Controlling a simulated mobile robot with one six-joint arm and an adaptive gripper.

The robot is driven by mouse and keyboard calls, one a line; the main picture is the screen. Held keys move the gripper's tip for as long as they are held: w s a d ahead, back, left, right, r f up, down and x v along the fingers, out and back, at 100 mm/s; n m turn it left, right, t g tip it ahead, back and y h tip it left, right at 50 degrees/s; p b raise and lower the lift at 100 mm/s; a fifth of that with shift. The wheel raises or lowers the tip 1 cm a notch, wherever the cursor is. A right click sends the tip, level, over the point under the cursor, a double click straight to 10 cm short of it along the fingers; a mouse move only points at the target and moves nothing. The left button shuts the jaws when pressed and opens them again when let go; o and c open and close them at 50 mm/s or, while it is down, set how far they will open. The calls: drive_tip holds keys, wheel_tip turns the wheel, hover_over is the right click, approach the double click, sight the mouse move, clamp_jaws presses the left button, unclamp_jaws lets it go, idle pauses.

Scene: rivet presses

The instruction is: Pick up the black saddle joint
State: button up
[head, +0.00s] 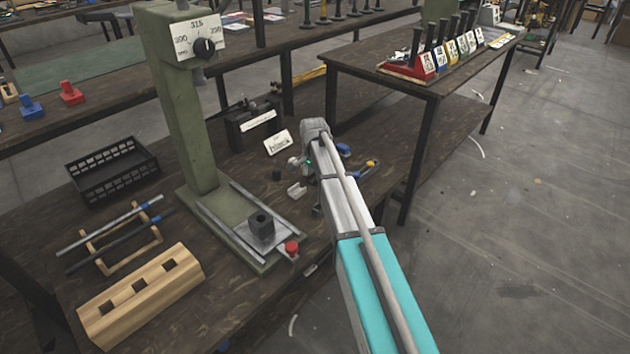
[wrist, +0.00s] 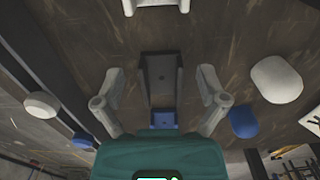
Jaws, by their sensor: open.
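A dark, channel-shaped piece, which looks like the black saddle joint (wrist: 161,72), lies on the tabletop between the fingers in the wrist view. A small blue block (wrist: 163,120) shows at its near end; I cannot tell whether they touch. My gripper (wrist: 160,98) is open, with one finger on each side of the dark piece and no visible contact. In the head view my arm hides the gripper's fingertips and this piece.
A white saddle-shaped piece (head: 297,189) and a small black part (head: 276,174) lie left of my arm. The green press (head: 180,100) stands further left.

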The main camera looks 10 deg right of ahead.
drive_tip(key=c, duration=1)
drive_tip(key=shift+r, duration=0.2)
wheel_tip(320, 180, up, 2)
drive_tip(key=p, duration=0.2)
drive_tip(key=shift+r+p, duration=0.15)
drive_tip(key=shift+p, duration=0.15)
drive_tip(key=s+d+r+p, duration=0.1)
drive_tip(key=s+r+p, duration=0.2)
drive_tip(key=s, duration=0.1)
drive_tip(key=s+d+r+p, duration=0.1)
drive_tip(key=s+r+p, duration=0.3)
drive_tip(key=s, duration=0.1)
drive_tip(key=s+r+p, duration=0.3)
drive_tip(key=s, duration=0.1)
drive_tip(key=shift+s+d+r, duration=0.2)
drive_tip(key=shift+s+d, duration=0.15)
drive_tip(key=shift+d, duration=0.05)
